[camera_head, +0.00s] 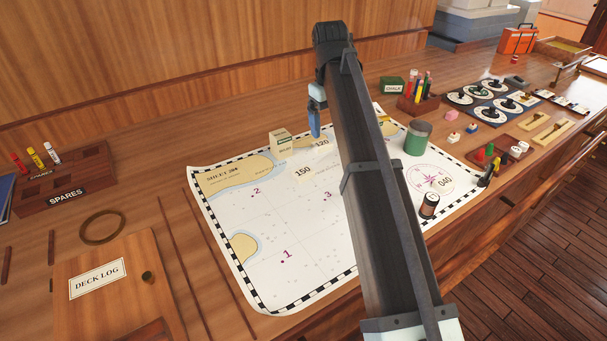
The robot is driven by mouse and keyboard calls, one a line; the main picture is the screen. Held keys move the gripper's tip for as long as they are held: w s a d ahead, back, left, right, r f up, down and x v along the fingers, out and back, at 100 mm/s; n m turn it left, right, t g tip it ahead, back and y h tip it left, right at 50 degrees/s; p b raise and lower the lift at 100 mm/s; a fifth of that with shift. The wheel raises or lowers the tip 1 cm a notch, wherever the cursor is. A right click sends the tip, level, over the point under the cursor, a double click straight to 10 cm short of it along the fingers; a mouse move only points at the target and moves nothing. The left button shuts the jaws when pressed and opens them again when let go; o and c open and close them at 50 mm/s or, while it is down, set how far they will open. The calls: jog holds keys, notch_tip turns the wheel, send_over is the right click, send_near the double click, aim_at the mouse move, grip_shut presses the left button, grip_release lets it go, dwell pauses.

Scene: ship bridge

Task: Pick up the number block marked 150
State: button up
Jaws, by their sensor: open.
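The number block marked 150 (303,172) is a small pale block lying on the sea chart (262,215), near its upper middle. A similar block marked 120 (322,143) lies just behind it, partly hidden by my arm. A third block marked 040 (445,181) lies on the right part of the chart. My gripper (314,122) points down in front of the chart's back edge in the picture, above the 120 and 150 blocks. It is open and holds nothing I can see. Only one blue fingertip shows clearly; the height above the blocks is hard to tell.
A small cream box (281,141) stands left of the 120 block. A green cup (417,138) and a dark spool (429,205) stand on the chart's right. A spares rack (65,190) and deck log box (105,285) are at left. My arm hides the chart's middle.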

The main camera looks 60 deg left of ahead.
jog(key=n, duration=0.1)
send_over(303, 172)
jog(key=shift+g, duration=0.4)
jog(key=f, duration=0.7)
jog(key=shift+s+d+f, duration=0.15)
jog(key=shift+d+f, duration=0.05)
jog(key=shift+f, duration=0.15)
jog(key=shift+w+a+f, duration=0.1)
jog(key=shift+a+f, duration=0.05)
jog(key=shift+f, duration=1.3)
jog(key=shift+w+a+f, duration=0.1)
jog(key=shift+a+f, duration=0.05)
jog(key=shift+f, duration=1.3)
jog(key=shift+c, duration=0.3)
jog(key=c, duration=1.1)
